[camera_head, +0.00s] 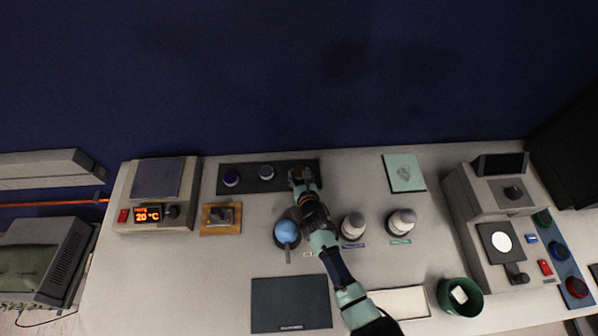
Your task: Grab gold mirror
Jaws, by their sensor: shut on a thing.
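My gripper (304,186) is at the right end of a dark rectangular mat (245,172) towards the back of the table. Its fingers are shut on a small gold-coloured thing, the gold mirror (299,173), which is mostly hidden by the fingers. I cannot tell whether it is lifted off the mat. A dark blue round piece (231,178) and a grey round piece (266,172) stand on the same mat to the left. My arm reaches in from the lower right.
A blue round-topped item (287,233) stands close left of my arm. Two white-capped bottles (353,226) (401,222) stand to its right. A green bin (460,297), a device with a display (155,195) and a larger grey instrument (490,225) flank the table.

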